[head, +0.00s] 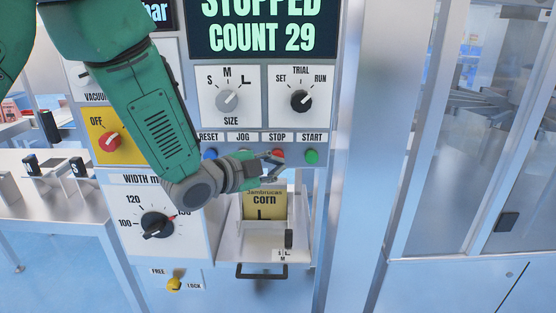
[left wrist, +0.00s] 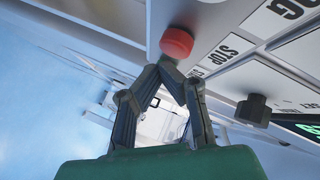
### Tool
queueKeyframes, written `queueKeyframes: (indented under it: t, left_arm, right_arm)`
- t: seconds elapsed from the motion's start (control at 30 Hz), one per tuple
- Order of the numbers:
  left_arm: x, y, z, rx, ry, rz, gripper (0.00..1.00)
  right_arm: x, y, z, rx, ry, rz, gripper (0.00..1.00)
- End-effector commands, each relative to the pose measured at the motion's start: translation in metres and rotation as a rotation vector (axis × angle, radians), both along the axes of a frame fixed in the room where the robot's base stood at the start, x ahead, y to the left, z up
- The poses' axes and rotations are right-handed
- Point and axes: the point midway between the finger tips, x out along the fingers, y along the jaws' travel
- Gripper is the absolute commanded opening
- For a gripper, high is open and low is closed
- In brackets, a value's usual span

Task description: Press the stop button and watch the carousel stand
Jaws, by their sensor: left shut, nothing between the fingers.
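The red stop button (head: 278,154) sits under the STOP label on the control panel, between the JOG and START labels. My left gripper (head: 277,163) is in front of the panel at this button, its fingers shut and empty. In the left wrist view the red button (left wrist: 177,42) is just beyond the closed fingertips (left wrist: 160,66); I cannot tell whether they touch it. The display (head: 262,30) reads STOPPED, COUNT 29. The carousel (head: 490,110) may be the metal parts behind the glass at right; its motion cannot be told. My right gripper is not in view.
A green start button (head: 312,156) is right of the stop button. A blue button (head: 210,154) is at left under RESET. SIZE (head: 227,100) and TRIAL (head: 301,101) knobs are above. A pouch labelled corn (head: 265,203) stands in a holder below my gripper.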

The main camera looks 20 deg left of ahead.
Motion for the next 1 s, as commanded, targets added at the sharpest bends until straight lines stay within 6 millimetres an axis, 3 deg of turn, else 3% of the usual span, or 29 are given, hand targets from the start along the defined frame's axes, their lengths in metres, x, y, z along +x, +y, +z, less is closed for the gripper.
queueKeyframes:
  t: [0.33,0.8,1.0]
  left_arm:
    - [-0.003,-0.001,0.0,0.0,0.0,-0.001,0.0]
    - [-0.044,-0.014,0.0,-0.001,0.0,-0.002,0.0]
    - [-0.049,-0.015,0.0,0.0,0.0,0.0,0.0]
  right_arm:
    - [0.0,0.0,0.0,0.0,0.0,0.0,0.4]
    - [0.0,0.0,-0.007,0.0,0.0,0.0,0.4]
    - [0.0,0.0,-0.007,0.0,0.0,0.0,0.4]
